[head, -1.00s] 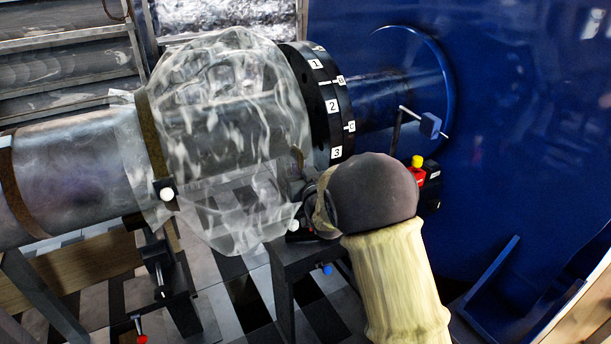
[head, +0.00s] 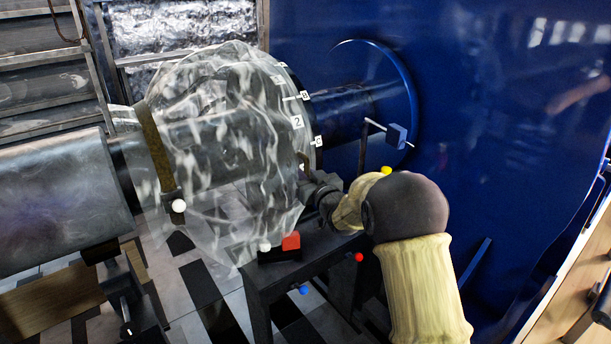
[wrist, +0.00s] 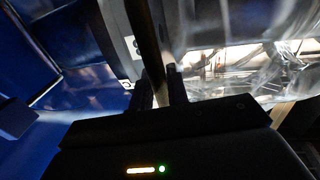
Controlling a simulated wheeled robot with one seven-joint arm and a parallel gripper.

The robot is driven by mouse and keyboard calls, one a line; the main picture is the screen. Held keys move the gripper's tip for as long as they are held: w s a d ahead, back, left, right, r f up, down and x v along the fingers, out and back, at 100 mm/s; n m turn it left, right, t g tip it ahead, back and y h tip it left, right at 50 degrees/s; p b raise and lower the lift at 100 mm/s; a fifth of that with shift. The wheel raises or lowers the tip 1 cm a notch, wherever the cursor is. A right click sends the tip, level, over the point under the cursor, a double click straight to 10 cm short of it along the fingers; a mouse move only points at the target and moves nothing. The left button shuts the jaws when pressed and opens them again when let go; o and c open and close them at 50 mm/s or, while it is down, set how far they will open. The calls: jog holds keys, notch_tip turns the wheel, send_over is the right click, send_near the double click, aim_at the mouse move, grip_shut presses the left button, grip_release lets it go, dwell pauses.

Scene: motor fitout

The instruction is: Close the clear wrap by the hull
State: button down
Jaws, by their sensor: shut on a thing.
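The clear wrap (head: 215,130) is a crinkled transparent sleeve around the shaft in the head view. A brown band (head: 154,145) with a white knob (head: 178,205) rings its left end. Its right end lies over much of the black numbered flange (head: 297,121), short of the blue hull (head: 480,100). My gripper (head: 305,172) is at the wrap's lower right edge. In the wrist view my gripper (wrist: 160,88) is shut on a narrow brown strip (wrist: 148,40), apparently the wrap's edge band. Clear film (wrist: 290,75) hangs to the right. The far side of the wrap is hidden.
A dark stand (head: 300,270) with a red block (head: 291,241) and small coloured knobs is below the wrap. A rod with a blue block (head: 397,135) juts near the hull, above my arm. A wooden beam (head: 65,305) lies lower left.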

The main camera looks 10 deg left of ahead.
jog(key=shift+w+d, duration=0.15)
jog(key=shift+d, duration=0.1)
jog(key=c, duration=1.4)
grip_release()
jog(key=shift+w, duration=0.1)
jog(key=shift+c, duration=0.2)
jog(key=shift+a, duration=0.1)
jog(key=b+v, duration=0.1)
jog(key=v, duration=1.6)
jog(key=shift+s, duration=0.3)
